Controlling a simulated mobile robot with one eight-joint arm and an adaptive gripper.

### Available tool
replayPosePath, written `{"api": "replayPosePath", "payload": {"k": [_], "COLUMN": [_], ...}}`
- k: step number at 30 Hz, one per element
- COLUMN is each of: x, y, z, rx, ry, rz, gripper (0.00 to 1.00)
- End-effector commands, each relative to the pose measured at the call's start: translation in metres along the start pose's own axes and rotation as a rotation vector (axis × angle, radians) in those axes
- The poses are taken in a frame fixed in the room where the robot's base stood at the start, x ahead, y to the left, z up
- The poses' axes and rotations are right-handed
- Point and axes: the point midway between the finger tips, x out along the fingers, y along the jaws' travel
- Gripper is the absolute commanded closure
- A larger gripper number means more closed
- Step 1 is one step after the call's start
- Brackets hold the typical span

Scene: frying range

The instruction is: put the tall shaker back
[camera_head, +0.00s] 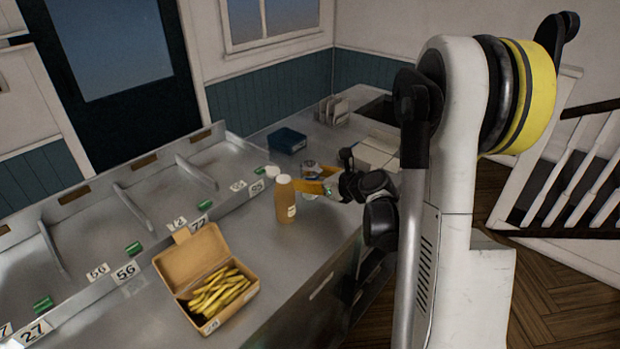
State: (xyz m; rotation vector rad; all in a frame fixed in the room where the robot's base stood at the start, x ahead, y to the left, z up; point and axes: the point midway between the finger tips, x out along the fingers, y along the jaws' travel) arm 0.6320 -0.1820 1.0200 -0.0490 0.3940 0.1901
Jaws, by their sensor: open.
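My gripper (312,180), with orange fingers, is low over the counter right of the brown bottle. It is open. A clear, greyish cylinder (309,168) stands at the fingers and is partly hidden by them; it may be the tall shaker, but I cannot tell for sure. I cannot tell whether the fingers touch it. A brown bottle with a white cap (286,202) stands upright just left of the gripper, in front of it in the picture. A small white round-topped thing (272,171) shows behind the bottle.
An open carton of fries (185,262) lies on the metal counter (225,225) at the front left. Divided metal bins (130,200) with number tags line the left side. A blue box (287,140) and a holder of white cards (333,110) stand farther back.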

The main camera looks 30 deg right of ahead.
Motion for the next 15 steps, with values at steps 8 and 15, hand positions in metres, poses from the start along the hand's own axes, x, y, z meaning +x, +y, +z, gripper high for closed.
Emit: {"api": "replayPosePath", "payload": {"k": [8,15], "x": [-0.053,-0.102], "y": [-0.001,-0.001], "z": [0.004,0.003], "rx": [0.003,0.002], "ry": [0.000,0.000], "rz": [-0.004,-0.003], "gripper": [0.38,0.38]}}
